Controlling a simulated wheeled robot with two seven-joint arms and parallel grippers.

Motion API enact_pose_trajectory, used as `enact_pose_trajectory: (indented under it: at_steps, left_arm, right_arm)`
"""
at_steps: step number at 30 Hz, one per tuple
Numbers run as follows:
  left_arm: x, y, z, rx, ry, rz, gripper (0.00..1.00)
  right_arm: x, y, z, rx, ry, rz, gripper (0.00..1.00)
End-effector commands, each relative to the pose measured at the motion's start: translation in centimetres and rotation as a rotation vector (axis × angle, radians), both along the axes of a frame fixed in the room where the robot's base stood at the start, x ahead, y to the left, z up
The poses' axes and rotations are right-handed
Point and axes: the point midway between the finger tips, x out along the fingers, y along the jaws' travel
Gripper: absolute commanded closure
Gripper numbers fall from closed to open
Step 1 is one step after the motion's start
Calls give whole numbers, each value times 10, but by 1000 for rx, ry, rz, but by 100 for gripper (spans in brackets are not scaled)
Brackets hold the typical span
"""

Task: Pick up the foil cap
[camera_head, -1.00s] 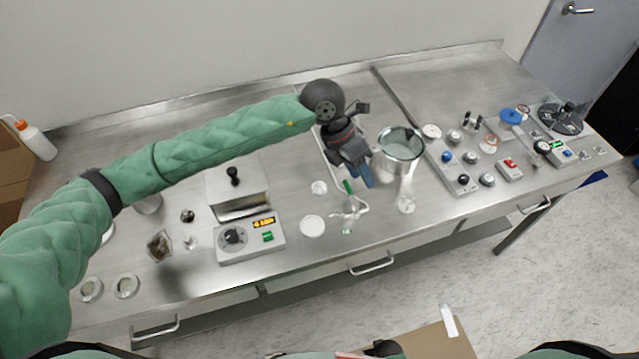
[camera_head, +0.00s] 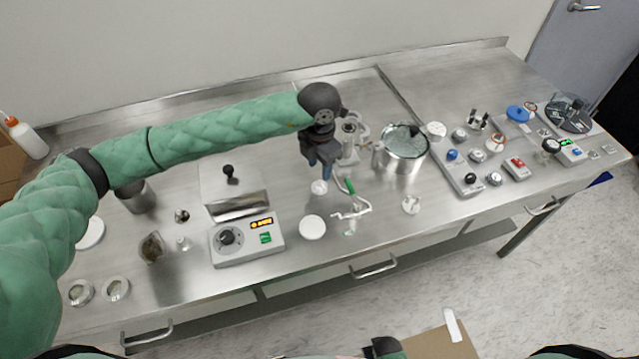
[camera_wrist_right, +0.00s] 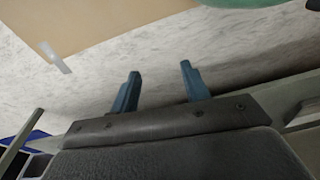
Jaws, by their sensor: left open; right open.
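A small pale, silvery round piece, which looks like the foil cap (camera_head: 319,187), lies on the steel bench in the head view. My left gripper (camera_head: 320,172) points down right above it, with its blue fingers close to it. The fingers are open; whether they touch the piece cannot be told. My right gripper (camera_wrist_right: 158,75) shows in the right wrist view, open and empty, with the floor beyond its fingers.
A balance-like box with a display (camera_head: 247,240) stands left of the gripper. A white disc (camera_head: 312,227) and a green-handled tool (camera_head: 350,200) lie nearby. A steel pot (camera_head: 404,150) stands to the right. A control panel (camera_head: 460,175) is farther right.

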Motion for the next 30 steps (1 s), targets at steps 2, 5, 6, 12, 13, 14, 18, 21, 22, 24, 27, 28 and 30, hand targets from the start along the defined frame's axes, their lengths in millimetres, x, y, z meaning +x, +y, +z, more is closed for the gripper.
enact_pose_trajectory:
  at_steps: [2, 5, 6, 12, 13, 14, 18, 21, 22, 24, 27, 28, 30]
  left_arm:
    - [-1, 0, -1, 0, 1, 0, 59]
    - [-2, 0, -7, -1, 1, 1, 59]
    - [-3, 0, -10, -1, 1, 1, 59]
    - [-7, 0, -24, -1, 1, 1, 59]
    - [-7, 0, -26, -1, 2, 1, 59]
    - [-8, 0, -29, 0, 2, 1, 59]
    - [-7, 0, -42, -1, 1, 2, 59]
    - [-7, 0, -48, -1, 1, 1, 59]
    - [-7, 0, -49, -1, 1, 1, 59]
    - [-7, 0, -51, -1, 1, 1, 59]
    - [-7, 0, -51, -1, 1, 1, 59]
    - [-7, 0, -51, -1, 1, 1, 59]
    - [-7, 0, -51, -1, 1, 1, 59]
  right_arm:
    - [-2, -2, -4, -2, -2, 2, 54]
    - [-4, -6, -14, -6, -9, 4, 54]
    - [-6, -7, -19, -8, -11, 4, 54]
    - [-15, -17, -42, -15, -27, 10, 54]
    - [-17, -18, -45, -17, -30, 10, 54]
    - [-19, -19, -48, -17, -32, 12, 54]
    - [-25, -25, -60, -21, -41, 15, 54]
    - [-27, -27, -65, -23, -46, 17, 54]
    - [-28, -27, -66, -22, -47, 17, 54]
    - [-29, -28, -68, -22, -47, 17, 54]
    - [-29, -28, -69, -22, -48, 17, 54]
    - [-29, -28, -69, -22, -48, 17, 54]
    - [-29, -28, -68, -22, -48, 17, 54]
